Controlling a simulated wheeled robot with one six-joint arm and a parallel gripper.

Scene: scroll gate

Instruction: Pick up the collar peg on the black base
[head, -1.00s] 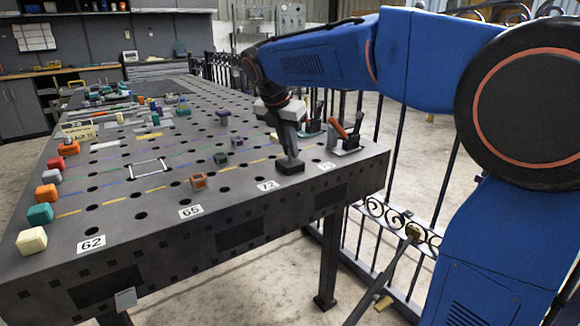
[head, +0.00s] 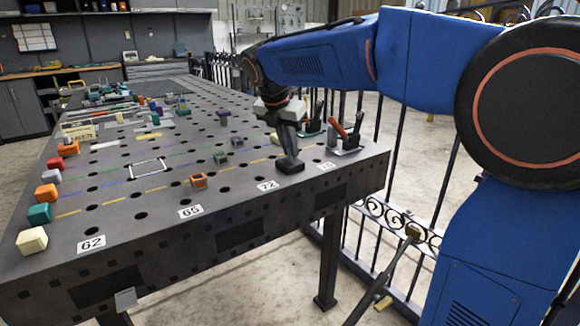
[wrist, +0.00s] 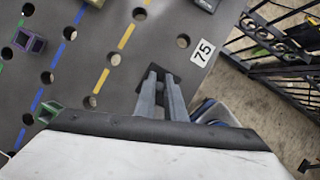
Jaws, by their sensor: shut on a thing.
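My gripper (head: 289,158) points down at the front right of the table, its fingertips at the black base (head: 291,168). In the wrist view the two grey fingers of my gripper (wrist: 161,76) are close together over the black base (wrist: 147,81). My gripper is shut on the collar peg. The peg itself is hidden by the fingers in both views. The black base sits on the table near the label 72.
The dark perforated table (head: 150,215) carries coloured blocks along its left edge. Toggle clamps (head: 345,140) stand close on the right. A black iron fence runs along the table's right side.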

